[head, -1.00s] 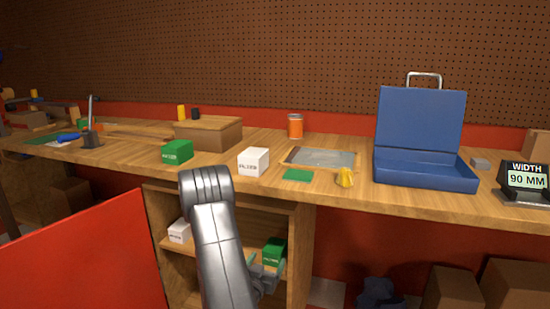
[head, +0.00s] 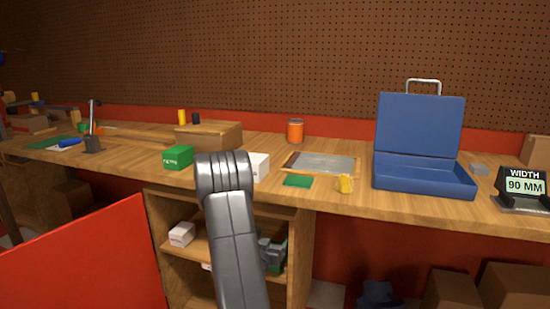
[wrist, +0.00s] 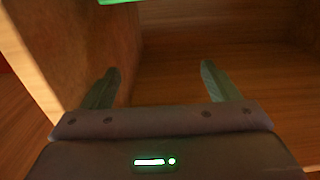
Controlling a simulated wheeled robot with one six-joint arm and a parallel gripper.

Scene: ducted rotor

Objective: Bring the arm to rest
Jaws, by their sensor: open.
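My gripper (wrist: 155,85) is open in the wrist view, with its two fingers spread and nothing between them. Wooden shelf surfaces lie beyond the fingers, and a strip of green (wrist: 122,2) shows at the top edge. In the head view, my arm rises in front of the bench and bends down toward the open cubby. My gripper (head: 273,252) shows only partly there, beside the arm at the cubby shelf. A green box (head: 283,262) in the cubby is mostly hidden behind it.
A white box (head: 182,234) sits on the cubby shelf (head: 175,248). A red panel (head: 90,255) stands at lower left.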

